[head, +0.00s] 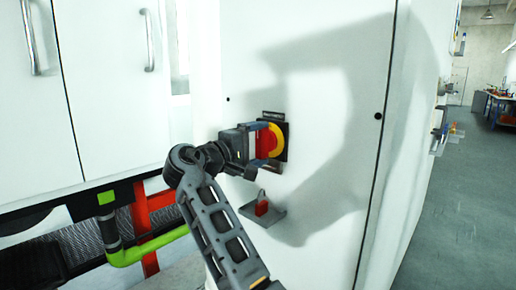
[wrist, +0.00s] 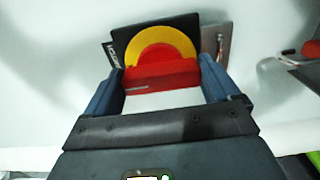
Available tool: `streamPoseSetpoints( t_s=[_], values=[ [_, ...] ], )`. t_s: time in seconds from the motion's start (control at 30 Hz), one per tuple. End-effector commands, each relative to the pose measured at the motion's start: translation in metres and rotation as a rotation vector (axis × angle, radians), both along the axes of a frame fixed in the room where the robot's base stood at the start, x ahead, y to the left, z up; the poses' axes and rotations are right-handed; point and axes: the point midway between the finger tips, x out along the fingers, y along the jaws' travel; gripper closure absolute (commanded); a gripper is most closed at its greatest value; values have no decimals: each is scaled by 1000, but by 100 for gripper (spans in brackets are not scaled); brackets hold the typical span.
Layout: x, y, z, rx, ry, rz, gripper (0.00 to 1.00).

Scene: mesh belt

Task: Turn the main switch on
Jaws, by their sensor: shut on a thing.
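The main switch (head: 269,140) is a red rotary handle on a yellow disc with a black backing plate, mounted on the front of a white cabinet. My gripper (head: 256,141) is at the switch, its fingers on either side of the red handle. In the wrist view the switch's yellow disc (wrist: 160,40) shows above the red handle (wrist: 160,75), which lies across the picture between my two fingers (wrist: 160,88). My gripper is shut on this handle. The wrist view does not clearly show the switch's markings.
A red padlock (head: 262,206) sits at a small grey shelf (head: 270,217) below the switch. The white cabinet (head: 330,130) fills the middle. White doors with handles (head: 150,40) are at left, above a green pipe (head: 150,248). Open floor (head: 460,220) lies at right.

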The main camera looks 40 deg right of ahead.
Motion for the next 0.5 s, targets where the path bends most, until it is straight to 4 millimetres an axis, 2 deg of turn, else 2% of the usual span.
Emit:
streamPoseSetpoints(
  t_s=[0.47,0.5],
  values=[
    [-1,-3,0,3,-17,-5,41],
    [-1,-3,-1,3,-17,-5,10]
  ],
)
